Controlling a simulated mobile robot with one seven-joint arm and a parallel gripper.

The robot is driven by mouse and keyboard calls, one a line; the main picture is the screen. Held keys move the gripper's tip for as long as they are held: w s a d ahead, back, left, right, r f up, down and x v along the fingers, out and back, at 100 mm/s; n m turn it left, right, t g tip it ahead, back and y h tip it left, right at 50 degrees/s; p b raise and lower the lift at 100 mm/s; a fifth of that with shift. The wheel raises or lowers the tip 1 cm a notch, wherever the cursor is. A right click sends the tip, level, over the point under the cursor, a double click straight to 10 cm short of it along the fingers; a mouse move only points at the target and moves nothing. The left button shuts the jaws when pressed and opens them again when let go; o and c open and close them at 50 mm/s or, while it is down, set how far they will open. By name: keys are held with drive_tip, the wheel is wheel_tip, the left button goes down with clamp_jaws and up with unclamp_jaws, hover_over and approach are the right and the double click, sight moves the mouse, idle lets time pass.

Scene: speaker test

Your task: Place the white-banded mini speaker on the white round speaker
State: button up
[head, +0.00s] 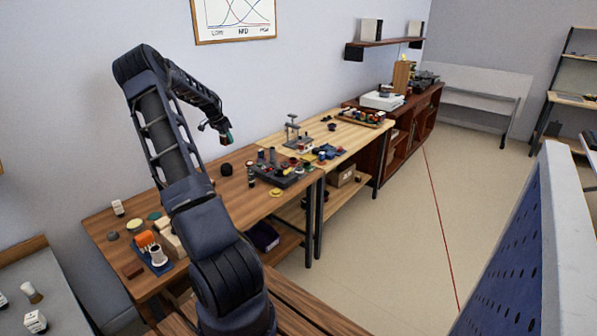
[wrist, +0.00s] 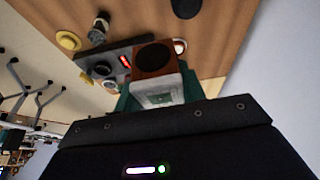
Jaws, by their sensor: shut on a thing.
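My gripper (head: 224,136) is raised above the near wooden bench. In the wrist view its green-padded fingers (wrist: 158,94) are shut on a small box-shaped speaker (wrist: 158,58) with a brown face, a dark round cone and a pale whitish body. It looks like the white-banded mini speaker; in the head view it is too small to make out. A round, white-rimmed thing (wrist: 180,46) shows just beyond the held speaker, partly hidden by it. I cannot tell whether that is the white round speaker. The held speaker appears clear of the bench.
The near bench (head: 222,197) carries a dark device (head: 285,174) with knobs, a yellow disc (head: 275,192) and a black round piece (head: 226,169). An orange item (head: 145,239) and other small things crowd its left end. A lighter bench (head: 345,135) adjoins behind. A wall rises beyond.

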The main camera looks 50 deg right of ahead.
drive_tip(key=s+d+r, duration=0.1)
drive_tip(key=s+d, duration=1)
drive_tip(key=d, duration=0.3)
drive_tip(key=r, duration=0.2)
hover_over(301, 168)
drive_tip(key=a, duration=0.1)
wheel_tip(301, 168, down, 20)
drive_tip(key=shift+a+r, duration=0.1)
drive_tip(key=o, duration=1)
drive_tip(key=shift+o, duration=0.2)
drive_tip(key=v, duration=1.2)
drive_tip(key=shift+a, duration=0.2)
